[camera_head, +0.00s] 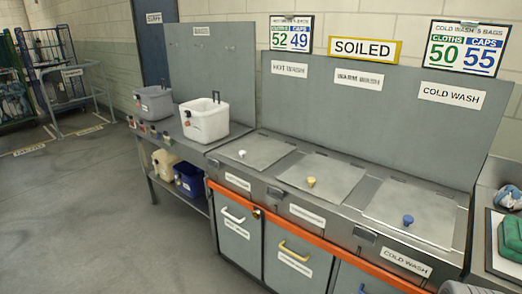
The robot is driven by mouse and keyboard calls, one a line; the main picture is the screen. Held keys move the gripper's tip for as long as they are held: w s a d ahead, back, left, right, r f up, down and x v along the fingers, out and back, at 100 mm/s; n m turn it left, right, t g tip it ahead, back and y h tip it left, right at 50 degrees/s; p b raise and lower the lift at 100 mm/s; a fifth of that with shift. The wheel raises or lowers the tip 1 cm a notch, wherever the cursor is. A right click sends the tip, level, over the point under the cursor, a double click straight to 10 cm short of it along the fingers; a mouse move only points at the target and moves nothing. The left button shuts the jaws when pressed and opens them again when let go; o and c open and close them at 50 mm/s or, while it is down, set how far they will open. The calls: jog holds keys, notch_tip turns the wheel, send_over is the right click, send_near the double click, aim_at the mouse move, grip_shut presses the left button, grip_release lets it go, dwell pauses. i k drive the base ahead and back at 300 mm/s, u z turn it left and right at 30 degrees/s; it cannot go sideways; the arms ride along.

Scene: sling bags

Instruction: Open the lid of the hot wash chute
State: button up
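The hot wash chute lid (262,150) is the leftmost of three flat grey lids in the counter top. It lies shut, with a small white knob (242,153) near its front edge. A "HOT WASH" sign (289,69) is on the grey back panel above it. The middle lid (325,172) has a yellow knob, and the right lid (400,204) has a blue knob; both lie shut. My gripper does not show in this view.
Below the counter are cabinet doors; white (233,216) and yellow (294,251) handles show. An orange rail (318,240) runs along the front. A side table left of it bears a white tub (204,120) and a grey tub (153,103). The floor (90,215) at left is clear.

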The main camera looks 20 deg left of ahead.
aim_at(259, 151)
jog(key=u, duration=0.25)
jog(key=i, duration=0.45)
jog(key=u, duration=1.35)
jog(key=i, duration=1.95)
jog(key=u, duration=0.9)
jog(key=i, duration=0.3)
jog(key=u, duration=0.25)
